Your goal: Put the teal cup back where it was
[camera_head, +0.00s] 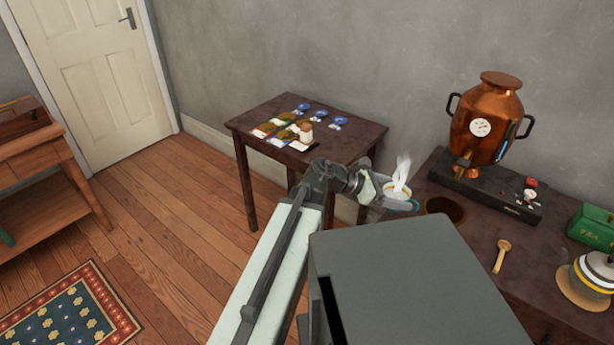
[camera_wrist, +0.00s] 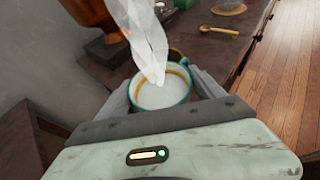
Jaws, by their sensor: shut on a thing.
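The teal cup (camera_wrist: 158,92) is upright between the two grey fingers of my gripper (camera_wrist: 163,98) in the wrist view. It has a teal outside, a gold band inside and pale contents, with white steam rising. In the head view the cup (camera_head: 398,194) and my gripper (camera_head: 384,199) are near the left end of the dark long table (camera_head: 478,235). My gripper is shut on the cup. My own body hides part of the table below. Whether the cup touches anything underneath cannot be told.
A round brown piece (camera_head: 445,209) lies just right of the cup. A copper urn (camera_head: 487,120) stands on a black base behind. A wooden spoon (camera_head: 502,255), green tea box (camera_head: 592,228) and striped pot (camera_head: 594,274) are farther right. A small table (camera_head: 355,135) holds blue cups and cards.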

